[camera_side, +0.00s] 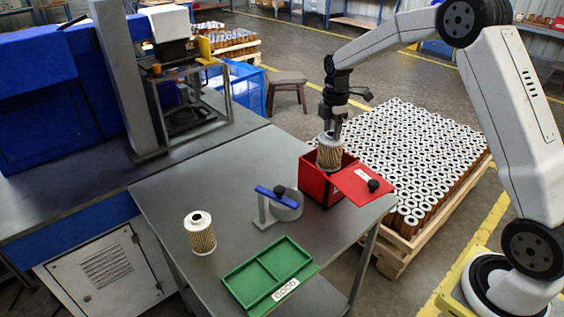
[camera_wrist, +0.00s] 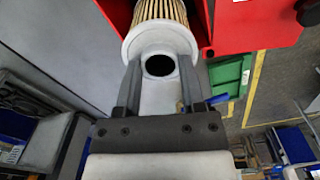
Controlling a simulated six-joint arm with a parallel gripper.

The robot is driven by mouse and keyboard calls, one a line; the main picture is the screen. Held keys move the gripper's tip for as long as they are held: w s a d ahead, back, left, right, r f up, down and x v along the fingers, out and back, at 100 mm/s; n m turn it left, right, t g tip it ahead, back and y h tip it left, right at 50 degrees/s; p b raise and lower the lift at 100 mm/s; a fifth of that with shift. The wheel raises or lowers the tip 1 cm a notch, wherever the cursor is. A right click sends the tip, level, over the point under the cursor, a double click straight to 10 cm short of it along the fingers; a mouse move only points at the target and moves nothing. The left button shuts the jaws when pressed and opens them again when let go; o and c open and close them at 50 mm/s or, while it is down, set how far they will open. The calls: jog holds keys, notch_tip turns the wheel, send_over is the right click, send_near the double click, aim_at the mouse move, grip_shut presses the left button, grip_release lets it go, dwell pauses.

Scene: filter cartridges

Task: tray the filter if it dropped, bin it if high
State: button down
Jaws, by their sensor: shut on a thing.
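My gripper (camera_side: 331,133) is shut on a filter (camera_side: 329,155), a pleated tan cartridge with a white end cap. It holds the filter upright at the mouth of the red bin (camera_side: 316,183); I cannot tell how far its lower end is inside. In the wrist view the gripper (camera_wrist: 160,75) grips the white cap of the filter (camera_wrist: 160,40), beside the red bin (camera_wrist: 245,30). A second filter (camera_side: 200,236) stands upright on the table at left. A gauge with a grey ring (camera_side: 287,207) and blue lever (camera_side: 271,192) stands between. The green tray (camera_side: 240,277), labelled GOOD, is empty.
The red bin's lid or flap (camera_side: 352,180) with a black knob (camera_side: 373,186) lies at its right. A pallet of many filters (camera_side: 420,150) stands beyond the table. A machine (camera_side: 125,75) stands at back left. The grey table (camera_side: 180,195) is bare around these things.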

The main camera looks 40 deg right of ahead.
jog(key=shift+f, duration=2.95)
grip_release()
jog(key=shift+r, duration=5.5)
jog(key=shift+a, duration=0.1)
